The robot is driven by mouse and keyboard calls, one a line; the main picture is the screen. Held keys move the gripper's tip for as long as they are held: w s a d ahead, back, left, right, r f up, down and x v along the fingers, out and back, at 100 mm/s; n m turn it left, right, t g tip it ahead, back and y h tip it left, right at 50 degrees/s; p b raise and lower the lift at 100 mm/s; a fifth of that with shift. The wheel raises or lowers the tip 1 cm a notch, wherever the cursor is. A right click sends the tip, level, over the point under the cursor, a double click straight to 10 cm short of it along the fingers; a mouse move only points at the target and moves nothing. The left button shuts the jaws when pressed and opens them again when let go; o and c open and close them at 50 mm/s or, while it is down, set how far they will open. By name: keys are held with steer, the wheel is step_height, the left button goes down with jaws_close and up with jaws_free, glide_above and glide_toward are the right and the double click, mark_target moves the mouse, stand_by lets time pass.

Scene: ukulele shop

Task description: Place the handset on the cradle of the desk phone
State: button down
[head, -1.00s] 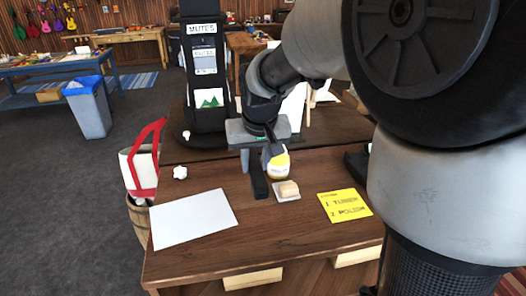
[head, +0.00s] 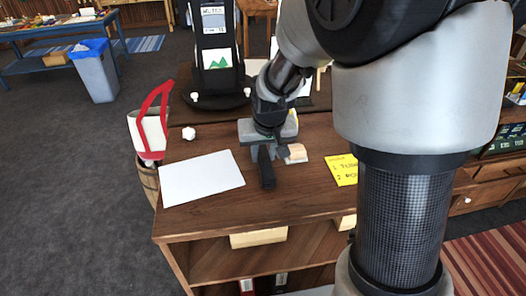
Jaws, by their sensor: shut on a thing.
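My gripper (head: 267,148) is over the wooden desk (head: 230,208), pointing down, and is shut on a dark elongated thing that looks like the handset (head: 267,174). The handset hangs below the jaws, its near end towards the desk's front edge. I cannot tell whether it touches the desk top. The desk phone and its cradle do not show now; my arm covers the right part of the desk.
A white sheet (head: 202,178) lies left of the gripper, and a tan block (head: 296,153) close to its right. A yellow note (head: 342,169) is partly behind my arm. A crumpled white ball (head: 189,133) and a black display stand (head: 216,50) are farther back.

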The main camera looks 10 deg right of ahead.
steer(key=c, duration=1.8)
jaws_free()
steer(key=shift+f, duration=0.2)
steer(key=o, duration=0.4)
steer(key=shift+r, duration=0.1)
steer(key=shift+r, duration=0.1)
